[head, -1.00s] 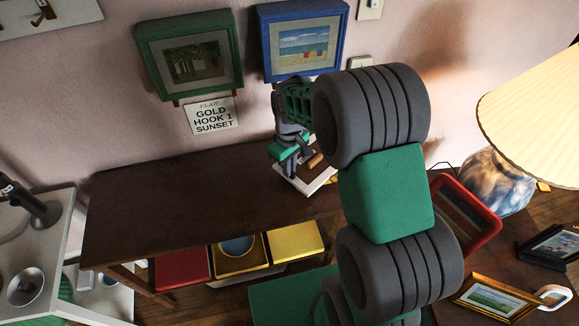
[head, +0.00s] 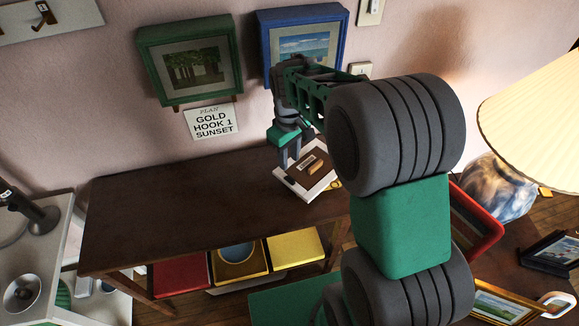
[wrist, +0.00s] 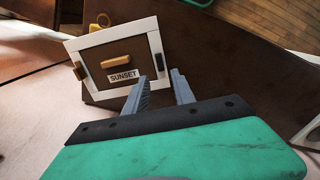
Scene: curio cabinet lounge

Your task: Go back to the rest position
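My gripper (head: 288,160) points down over the right end of the dark wooden console table (head: 180,205), at the left edge of a white-framed picture (head: 290,184). The picture lies face down, showing a brown back with a wooden block and a "SUNSET" label. In the wrist view the white frame (wrist: 75,58) is ahead of my gripper (wrist: 162,82).
A lamp (head: 535,95) and a red frame (head: 492,232) stand at right. The console table's left and middle are clear.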

